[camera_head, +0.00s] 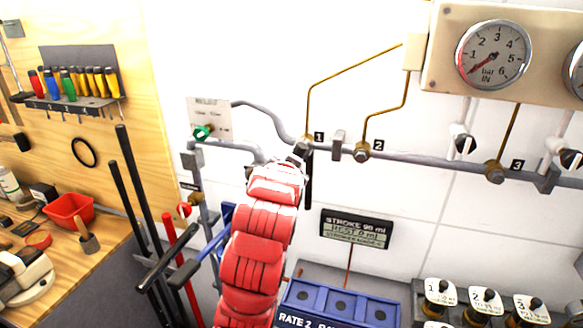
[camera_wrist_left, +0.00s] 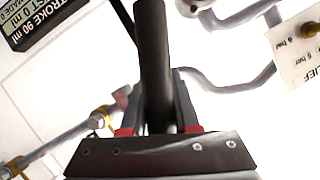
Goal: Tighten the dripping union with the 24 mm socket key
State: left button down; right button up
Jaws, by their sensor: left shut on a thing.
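My left gripper (camera_head: 301,152), on the red-sleeved arm, is at union 1 on the grey wall pipe. In the left wrist view it (camera_wrist_left: 155,128) is shut on a black, round-bodied tool (camera_wrist_left: 154,60), which I take to be the socket key. Its dark shaft (camera_head: 309,182) hangs down in the head view. The gripper hides most of union 1, so I cannot tell whether the tool is seated on it. Brass union 2 (camera_head: 361,152) and union 3 (camera_head: 494,172) are to the right. No drip can be made out. My right gripper is not in view.
A pressure gauge (camera_head: 493,54) is at upper right. A stroke display (camera_head: 356,229) hangs below the pipe. A blue tray (camera_head: 372,312) and labelled bottles (camera_head: 484,303) stand below. At left are a workbench (camera_head: 92,262), a screwdriver rack (camera_head: 78,104) and upright black bars (camera_head: 142,185).

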pick_arm(q)
jog(key=shift+s, duration=0.1)
jog(key=shift+s+a+b, duration=0.2)
jog(key=shift+s+a, duration=0.05)
jog(key=shift+s, duration=0.35)
jog(key=shift+s+a+b, duration=0.15)
jog(key=shift+s+a, duration=0.05)
jog(key=shift+s, duration=0.4)
jog(key=s, duration=0.1)
jog(key=s+a+p, duration=0.1)
jog(key=s, duration=0.1)
jog(key=shift+w, duration=0.1)
